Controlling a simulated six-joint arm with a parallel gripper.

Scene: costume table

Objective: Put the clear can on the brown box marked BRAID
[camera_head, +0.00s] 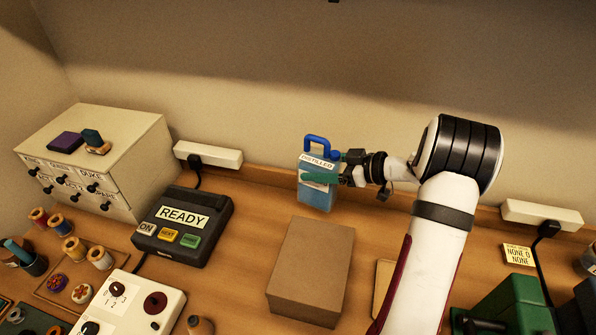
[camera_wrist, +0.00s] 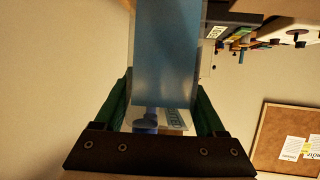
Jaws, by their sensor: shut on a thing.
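The clear can (camera_head: 318,192) is a see-through bluish jug with a blue handle on top and a label reading DISTILLED. It is upright near the back wall in the head view. My gripper (camera_head: 335,169) is shut on its upper body from the right, one green finger across the front. In the wrist view the can (camera_wrist: 165,60) fills the space between the green fingers. I cannot tell whether its base is off the table. The brown box (camera_head: 312,264) stands in front of the can, its top bare; no BRAID mark shows.
A READY console (camera_head: 184,222) stands left of the box, and a drawer cabinet (camera_head: 98,160) is behind it. Power strips (camera_head: 208,154) lie along the wall. Green blocks (camera_head: 515,305) are at front right. My arm covers the table right of the box.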

